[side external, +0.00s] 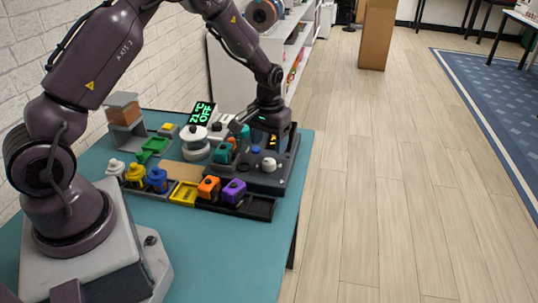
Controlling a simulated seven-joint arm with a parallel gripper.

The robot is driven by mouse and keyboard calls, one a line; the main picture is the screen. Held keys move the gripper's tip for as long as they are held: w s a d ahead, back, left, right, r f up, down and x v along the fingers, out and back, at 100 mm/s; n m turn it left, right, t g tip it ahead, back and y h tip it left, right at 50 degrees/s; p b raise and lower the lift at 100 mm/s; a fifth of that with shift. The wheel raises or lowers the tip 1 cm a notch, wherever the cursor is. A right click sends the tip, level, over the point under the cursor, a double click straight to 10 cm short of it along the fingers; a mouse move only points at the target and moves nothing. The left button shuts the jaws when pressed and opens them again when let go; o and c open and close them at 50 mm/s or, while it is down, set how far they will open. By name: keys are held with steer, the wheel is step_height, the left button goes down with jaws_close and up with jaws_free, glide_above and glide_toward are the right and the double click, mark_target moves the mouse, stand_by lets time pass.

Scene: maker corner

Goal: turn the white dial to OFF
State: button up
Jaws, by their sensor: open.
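A round white dial (194,138) stands on a pale round base at the middle of the teal table. Right behind it a small black display (201,113) shows green text that seems to read 21°C and OFF. My gripper (236,128) is open, low over the table to the right of the dial and apart from it. Its fingertips are small and partly lost among the grey and teal parts there. Any pointer mark on the dial is too small to read.
A dark panel (285,178) with a small white knob (269,164) lies at the right. Yellow and blue (157,179) bottle-like pieces are at left. A grey stand (124,117) is behind.

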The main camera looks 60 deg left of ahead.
mark_target(265, 164)
step_height(265, 164, up, 7)
stand_by(0.4)
steer(key=s+d+r+m+t, duration=0.2)
steer(key=s+d+r, duration=0.3)
steer(key=s+r, duration=0.4)
steer(key=s+d+r+m+t, duration=0.2)
steer(key=s+d+r, duration=0.4)
steer(key=s, duration=0.8)
step_height(265, 164, up, 3)
steer(key=shift+r+m+t, duration=0.1)
steer(key=shift+m+t, duration=0.2)
steer(key=shift+t, duration=0.5)
